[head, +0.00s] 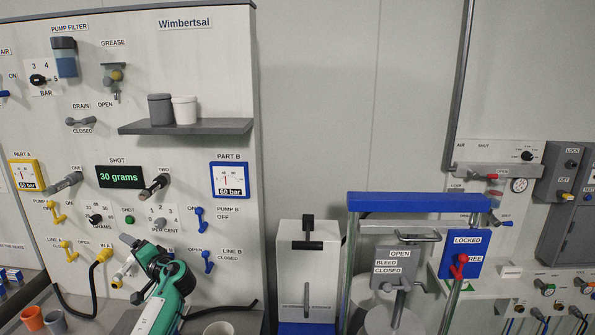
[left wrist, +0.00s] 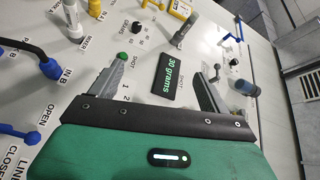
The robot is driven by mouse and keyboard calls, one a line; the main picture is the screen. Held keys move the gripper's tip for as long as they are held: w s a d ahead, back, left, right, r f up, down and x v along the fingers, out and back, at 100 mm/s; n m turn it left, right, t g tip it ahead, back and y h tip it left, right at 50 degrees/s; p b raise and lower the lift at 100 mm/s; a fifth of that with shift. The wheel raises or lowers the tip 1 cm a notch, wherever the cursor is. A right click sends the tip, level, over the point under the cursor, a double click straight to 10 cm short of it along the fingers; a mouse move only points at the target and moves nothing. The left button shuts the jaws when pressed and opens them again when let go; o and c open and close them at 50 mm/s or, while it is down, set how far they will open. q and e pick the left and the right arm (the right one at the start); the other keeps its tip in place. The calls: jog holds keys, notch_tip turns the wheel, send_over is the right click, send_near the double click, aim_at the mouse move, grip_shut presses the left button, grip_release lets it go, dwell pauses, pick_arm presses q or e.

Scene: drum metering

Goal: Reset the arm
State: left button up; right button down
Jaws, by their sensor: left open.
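My left arm with its green gripper (head: 124,258) comes up from the bottom of the head view, in front of the lower part of the white panel (head: 215,110). Its jaws are open and empty. In the left wrist view the two grey fingers of the gripper (left wrist: 165,72) stand apart, with the black "30 grams" shot display (left wrist: 174,72) showing between them. The display also shows in the head view (head: 120,176), above the gripper. The gripper hides part of the lower panel near the yellow IN A hose fitting (head: 104,255). I cannot tell if it touches anything. My right gripper is not in view.
A shelf (head: 185,127) with a dark cup (head: 160,109) and a white cup (head: 184,110) sticks out from the panel. A blue-topped frame (head: 418,203) stands at the right. Bare wall (head: 320,110) lies between.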

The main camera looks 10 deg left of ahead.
pick_arm(q)
jog(key=w+d+f+m+t+h, duration=0.3)
jog(key=w+d+t+h, duration=0.5)
jog(key=w+d+h, duration=0.15)
jog(key=w+d+r+n+t+h, duration=0.1)
jog(key=w+d+r+t+h, duration=0.1)
jog(key=d+r+t+h, duration=0.35)
jog(key=s+d+f+g+b, duration=0.1)
jog(key=s+d+f+g, duration=0.2)
jog(key=f, duration=1.1)
jog(key=s+f+g+h+b, duration=0.15)
jog(key=s+f, duration=0.35)
jog(key=f, duration=0.9)
jog(key=s+d+f+g+y+b, duration=0.1)
jog(key=s+d+f+g+b, duration=0.2)
jog(key=f, duration=1.1)
jog(key=s+d+f+g+b, duration=0.3)
jog(key=s+f+g, duration=0.3)
jog(key=s+f, duration=2.1)
jog(key=s+d+f+g+b, duration=0.1)
jog(key=s+f, duration=0.4)
jog(key=s, duration=0.7)
jog(key=s+d+f+g+h+b, duration=0.1)
jog(key=s+d+f+g, duration=0.2)
jog(key=s, duration=0.9)
jog(key=s+d+f+n+g+b, duration=0.1)
jog(key=s+d+f, duration=0.1)
jog(key=s+f, duration=0.7)
jog(key=s, duration=0.3)
jog(key=shift+s+g, duration=0.4)
